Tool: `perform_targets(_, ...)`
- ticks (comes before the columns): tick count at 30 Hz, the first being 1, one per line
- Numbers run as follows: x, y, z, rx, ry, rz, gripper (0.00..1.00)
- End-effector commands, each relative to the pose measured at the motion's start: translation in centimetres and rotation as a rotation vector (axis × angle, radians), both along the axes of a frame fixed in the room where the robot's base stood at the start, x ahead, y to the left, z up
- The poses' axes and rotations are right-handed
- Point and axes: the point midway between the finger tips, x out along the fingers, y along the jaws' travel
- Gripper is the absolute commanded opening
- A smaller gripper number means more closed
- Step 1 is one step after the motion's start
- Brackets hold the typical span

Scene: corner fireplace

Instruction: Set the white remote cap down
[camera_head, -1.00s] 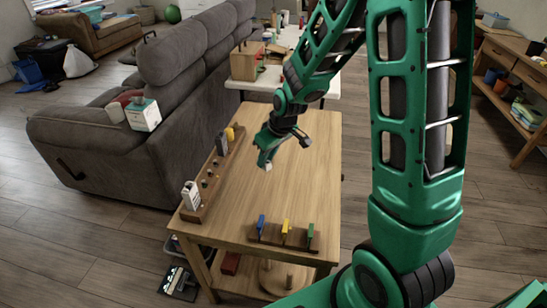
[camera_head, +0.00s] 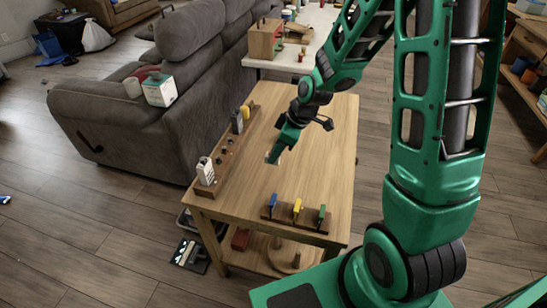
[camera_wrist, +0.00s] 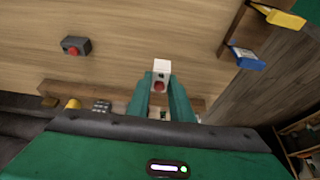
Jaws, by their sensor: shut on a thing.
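My gripper (camera_head: 271,156) is shut on a small white block with a red button, the white remote cap (camera_wrist: 161,66). In the wrist view the cap sits between the green fingertips (camera_wrist: 161,90), with its white end and red button showing.
A wooden rail (camera_head: 222,165) along the table's left edge holds a white remote (camera_head: 205,171), a grey piece (camera_head: 237,121) and a yellow piece (camera_head: 246,112). A front rack (camera_head: 283,219) holds blue, yellow and green pieces. A grey sofa (camera_head: 130,115) stands left. The tabletop's right side is clear.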

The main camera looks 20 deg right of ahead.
Motion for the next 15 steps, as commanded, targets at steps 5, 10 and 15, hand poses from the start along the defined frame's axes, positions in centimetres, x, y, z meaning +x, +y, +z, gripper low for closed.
perform_targets(5,2.5,-0.8,-1.6,0.000,0.001,0.000,0.02)
perform_targets(10,3.5,-1.1,-2.2,0.000,0.000,0.000,0.02)
perform_targets(15,3.5,-1.1,-3.4,0.001,0.002,0.000,0.02)
